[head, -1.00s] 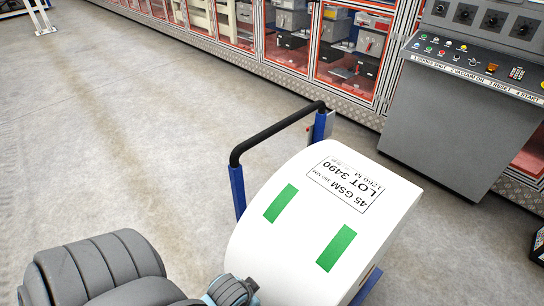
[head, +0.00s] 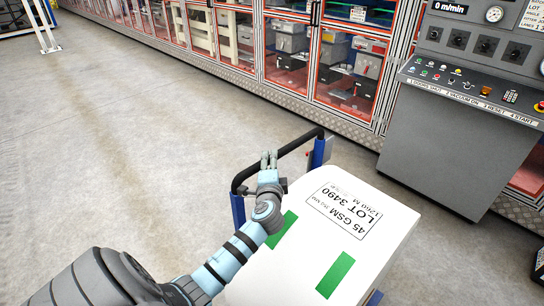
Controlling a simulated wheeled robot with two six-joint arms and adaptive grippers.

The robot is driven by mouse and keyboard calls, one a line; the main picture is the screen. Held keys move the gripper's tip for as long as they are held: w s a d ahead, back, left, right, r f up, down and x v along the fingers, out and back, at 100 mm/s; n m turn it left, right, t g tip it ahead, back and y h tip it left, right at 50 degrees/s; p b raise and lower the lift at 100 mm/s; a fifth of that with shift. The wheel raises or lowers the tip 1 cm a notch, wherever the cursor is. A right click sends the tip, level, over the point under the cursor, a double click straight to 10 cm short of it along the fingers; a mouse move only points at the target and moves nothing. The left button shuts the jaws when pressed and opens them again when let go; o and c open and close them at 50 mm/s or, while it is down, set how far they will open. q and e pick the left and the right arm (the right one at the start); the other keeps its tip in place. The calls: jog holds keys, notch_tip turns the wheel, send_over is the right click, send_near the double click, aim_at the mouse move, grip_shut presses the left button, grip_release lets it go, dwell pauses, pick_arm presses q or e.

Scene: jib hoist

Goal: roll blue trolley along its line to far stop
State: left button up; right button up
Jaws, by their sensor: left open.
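The blue trolley (head: 319,153) stands at the lower middle with a black push handle (head: 300,142) on its blue posts. It carries a large white roll (head: 385,225) with a "LOT 3490" label and two green patches. My left gripper (head: 269,158) is open at the handle's left part, its fingers overlapping the bar in the picture. I cannot tell whether they touch it. My left forearm crosses the roll's left side and hides part of it. The trolley's wheels, its line and the far stop are not visible. My right gripper is out of view.
A grey control console (head: 447,140) stands at the right. A row of red-framed glazed cabinets (head: 287,52) runs along the back. A white metal stand (head: 46,30) is at the upper left. The concrete floor (head: 110,150) left of the trolley is clear.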

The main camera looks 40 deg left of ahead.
pick_arm(q)
jog(key=x, duration=0.5)
jog(key=shift+w+a+f+b, duration=0.1)
jog(key=shift+w+f+b, duration=0.1)
jog(key=shift+b, duration=0.2)
jog(key=shift+w+r, duration=0.1)
jog(key=shift+r, duration=0.1)
jog(key=shift+a, duration=0.15)
jog(key=shift+w+a+f, duration=0.1)
jog(key=shift+c, duration=0.3)
grip_shut()
